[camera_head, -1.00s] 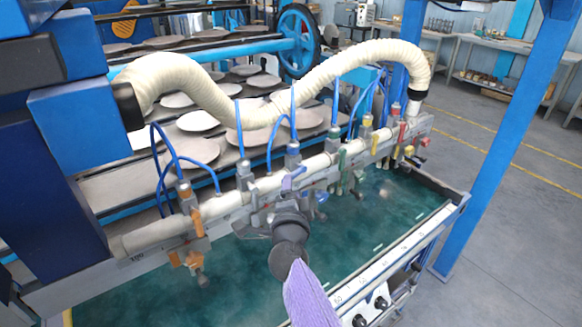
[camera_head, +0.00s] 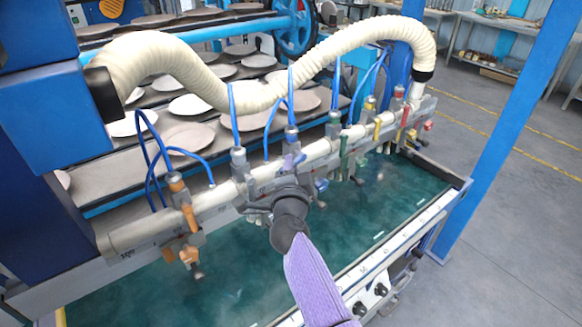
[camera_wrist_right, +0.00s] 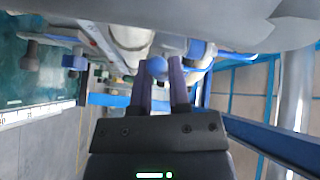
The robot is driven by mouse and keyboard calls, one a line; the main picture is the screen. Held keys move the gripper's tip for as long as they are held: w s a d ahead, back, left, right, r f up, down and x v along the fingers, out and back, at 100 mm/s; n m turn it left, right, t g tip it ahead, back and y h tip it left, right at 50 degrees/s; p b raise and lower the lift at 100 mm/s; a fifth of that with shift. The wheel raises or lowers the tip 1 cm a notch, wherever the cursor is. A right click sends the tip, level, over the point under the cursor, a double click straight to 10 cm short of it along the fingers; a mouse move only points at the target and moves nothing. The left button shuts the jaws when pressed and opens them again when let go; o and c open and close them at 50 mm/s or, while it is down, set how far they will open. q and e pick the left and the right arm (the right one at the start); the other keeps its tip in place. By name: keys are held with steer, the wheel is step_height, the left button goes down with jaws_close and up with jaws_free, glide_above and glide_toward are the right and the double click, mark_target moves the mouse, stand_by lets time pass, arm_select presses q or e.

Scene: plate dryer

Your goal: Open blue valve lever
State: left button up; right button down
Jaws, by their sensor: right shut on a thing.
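The blue valve, with a blue collar (camera_head: 291,133), sits mid-way along the white pipe. Its lever (camera_head: 294,161) looks violet-blue in the head view. My right gripper (camera_head: 288,188) is at this valve, its fingers largely hidden behind my dark wrist. In the right wrist view, the two dark purple fingers of the right gripper (camera_wrist_right: 162,88) are close around a rounded blue part, the lever (camera_wrist_right: 157,67). My left gripper is not in view.
Along the same pipe (camera_head: 220,196) are an orange valve (camera_head: 187,222) to the left and green (camera_head: 343,151), yellow (camera_head: 377,127) and red (camera_head: 405,117) levers to the right. A ribbed cream hose (camera_head: 330,62) arches above. A green water tank (camera_head: 400,200) lies below.

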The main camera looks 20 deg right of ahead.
steer(key=shift+w+d+f+n+t+y+b, duration=0.2)
steer(key=shift+d+f+n+t+y+b, duration=0.35)
steer(key=shift+n+t+y+b, duration=1.75)
steer(key=shift+w+d+f+n+t+y+b, duration=0.2)
steer(key=shift+d+f+n+y+b, duration=0.45)
steer(key=shift+n+b, duration=3.4)
steer(key=shift+w+d+f+n+t+y+b, duration=0.15)
steer(key=shift+d+f+n+t+y+b, duration=0.2)
steer(key=shift+n+t+y+b, duration=2)
steer(key=shift+r+n+g+h+b, duration=0.1)
steer(key=shift+n+g+h+b, duration=0.55)
steer(key=shift+n+g, duration=0.45)
steer(key=c, duration=0.6)
jaws_free()
steer(key=shift+d, duration=0.1)
